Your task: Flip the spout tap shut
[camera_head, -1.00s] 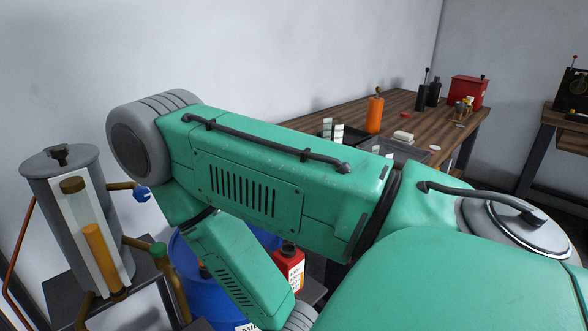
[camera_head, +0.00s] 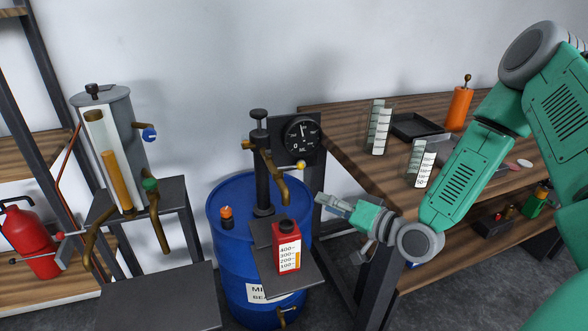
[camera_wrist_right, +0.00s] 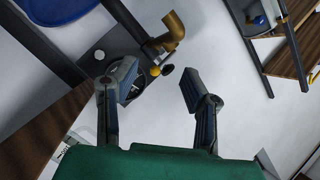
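A brass spout (camera_head: 277,180) curves down from the black pump post on the blue drum. It also shows in the right wrist view (camera_wrist_right: 174,32). A yellow ball knob (camera_head: 300,166) sits beside the spout, in front of the dial; it appears between the fingers in the wrist view (camera_wrist_right: 155,71). I cannot tell whether the tap is open or shut. My right gripper (camera_head: 322,203) is right of the spout and below the knob, apart from both. Its fingers are spread and empty in the wrist view (camera_wrist_right: 158,86). My left gripper is not in view.
A red jug (camera_head: 287,250) stands on a grey shelf under the spout, on the blue drum (camera_head: 232,262). A round dial (camera_head: 301,137) is behind the knob. The wooden bench (camera_head: 350,165) lies right. A grey cylinder (camera_head: 120,112) with other taps stands left.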

